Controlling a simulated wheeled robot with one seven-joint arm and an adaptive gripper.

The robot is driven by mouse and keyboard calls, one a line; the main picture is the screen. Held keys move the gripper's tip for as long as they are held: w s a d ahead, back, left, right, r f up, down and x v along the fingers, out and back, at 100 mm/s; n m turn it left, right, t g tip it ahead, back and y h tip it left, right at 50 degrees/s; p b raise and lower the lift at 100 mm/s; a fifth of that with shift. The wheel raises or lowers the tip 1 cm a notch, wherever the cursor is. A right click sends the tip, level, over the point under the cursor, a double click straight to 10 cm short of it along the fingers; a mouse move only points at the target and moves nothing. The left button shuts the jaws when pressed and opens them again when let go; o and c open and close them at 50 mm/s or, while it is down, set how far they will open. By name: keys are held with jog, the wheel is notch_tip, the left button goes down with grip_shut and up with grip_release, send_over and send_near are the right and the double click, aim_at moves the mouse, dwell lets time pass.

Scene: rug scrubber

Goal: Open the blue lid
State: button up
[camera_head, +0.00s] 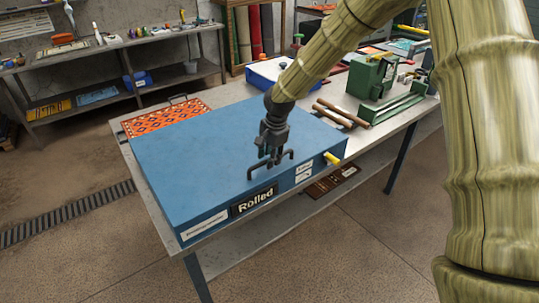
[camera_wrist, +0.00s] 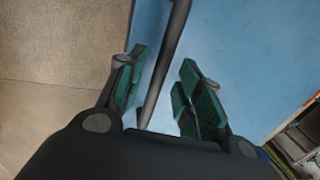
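The blue lid (camera_head: 200,150) is the flat top of a large blue box on the workbench, and it looks closed. A dark bar handle (camera_head: 251,174) stands up near its front edge. My gripper (camera_head: 269,156) reaches down over this handle. In the wrist view my gripper (camera_wrist: 163,68) has its green-padded fingers apart. The dark handle bar (camera_wrist: 164,62) runs between them, with gaps visible on both sides. The blue surface (camera_wrist: 235,50) lies behind the fingers. Whether a pad touches the bar is unclear.
Brown rolls (camera_head: 341,114) and a green machine (camera_head: 372,78) stand to the right. A yellow piece (camera_head: 332,158) sticks out at the box's right corner. The floor in front is clear.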

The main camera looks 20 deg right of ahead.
jog(key=shift+f, duration=0.15)
grip_shut()
